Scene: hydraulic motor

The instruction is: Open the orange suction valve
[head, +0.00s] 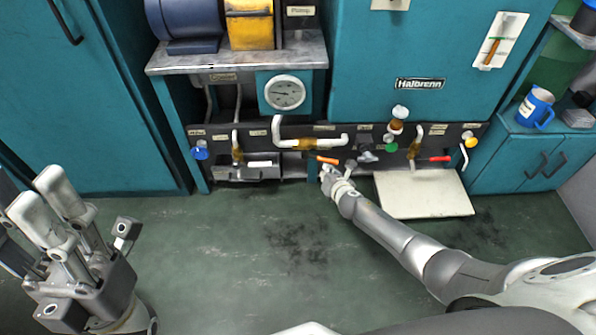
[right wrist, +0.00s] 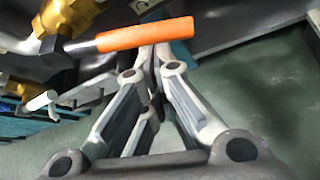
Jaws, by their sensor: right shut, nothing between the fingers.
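The orange suction valve handle (head: 327,160) sits low on the dark panel in the head view, pointing right from its brass fitting. In the right wrist view the orange handle (right wrist: 145,35) lies across the top, with its metal stem going left to a brass valve body (right wrist: 62,18). My right gripper (head: 326,172) is at the handle, just below it in the head view. Its fingers (right wrist: 152,56) are shut and empty, with the tips close to the handle's underside; I cannot tell whether they touch. My left gripper (head: 37,194) is open and empty, far left of the panel.
A red handle (head: 440,158), a blue knob (head: 200,153) and a green knob (head: 391,148) are on the same panel. A pale flat board (head: 422,194) lies right of my right gripper. A pressure gauge (head: 285,93) is above. The green floor (head: 240,240) is clear.

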